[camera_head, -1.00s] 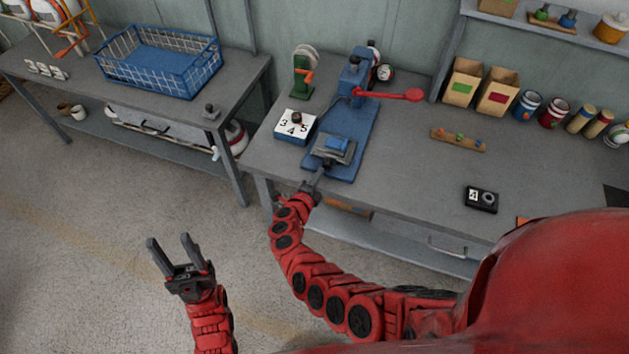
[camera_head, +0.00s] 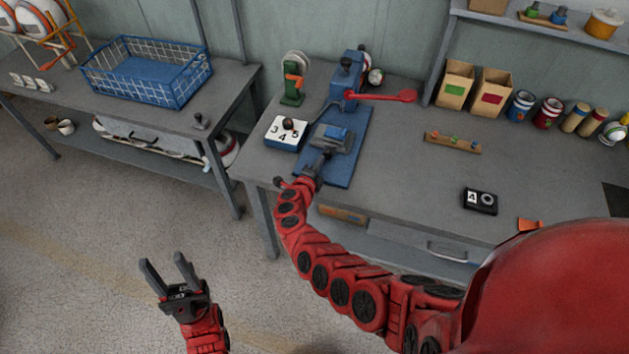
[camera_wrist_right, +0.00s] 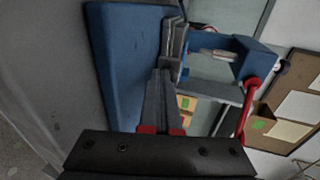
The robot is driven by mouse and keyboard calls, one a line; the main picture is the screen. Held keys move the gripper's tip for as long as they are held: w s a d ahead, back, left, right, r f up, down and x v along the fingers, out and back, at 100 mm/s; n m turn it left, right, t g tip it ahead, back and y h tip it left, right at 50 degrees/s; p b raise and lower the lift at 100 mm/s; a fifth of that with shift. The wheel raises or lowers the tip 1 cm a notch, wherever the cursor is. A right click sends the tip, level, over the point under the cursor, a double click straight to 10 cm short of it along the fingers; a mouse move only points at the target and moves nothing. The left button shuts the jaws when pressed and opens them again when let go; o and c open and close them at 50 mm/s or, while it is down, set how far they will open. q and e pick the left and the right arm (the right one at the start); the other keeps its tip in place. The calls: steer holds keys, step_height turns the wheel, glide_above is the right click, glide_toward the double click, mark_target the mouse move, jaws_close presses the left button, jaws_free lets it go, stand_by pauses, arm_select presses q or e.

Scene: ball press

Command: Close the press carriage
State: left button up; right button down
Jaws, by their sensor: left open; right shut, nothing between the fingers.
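The blue press (camera_head: 352,80) stands on a long blue base (camera_head: 348,172) on the right workbench, with its red lever (camera_head: 385,97) pointing right. In the right wrist view the shut fingers (camera_wrist_right: 164,76) point at the grey carriage plates (camera_wrist_right: 173,45). My left gripper (camera_head: 172,272) is open and empty above the floor.
A white-topped number box (camera_head: 287,132) stands just left of the base, with a green device (camera_head: 293,85) behind it. A wooden peg strip (camera_head: 453,143) and a black number device (camera_head: 480,201) lie to the right. The bench between them is largely clear.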

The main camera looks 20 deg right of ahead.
mark_target(326, 146)
steer(key=b+x, duration=0.1)
steer(key=x, duration=0.1)
steer(key=r+b+x, duration=0.1)
steer(key=b+x, duration=0.1)
steer(key=x, duration=0.1)
steer(key=b+x, duration=0.2)
steer(key=shift+w+d+r, duration=0.2)
steer(key=shift+w+r, duration=0.05)
steer(key=shift+w, duration=0.3)
steer(key=shift+w+d+r+b, duration=0.1)
steer(key=shift+r+b, duration=0.25)
steer(key=shift+r, duration=0.1)
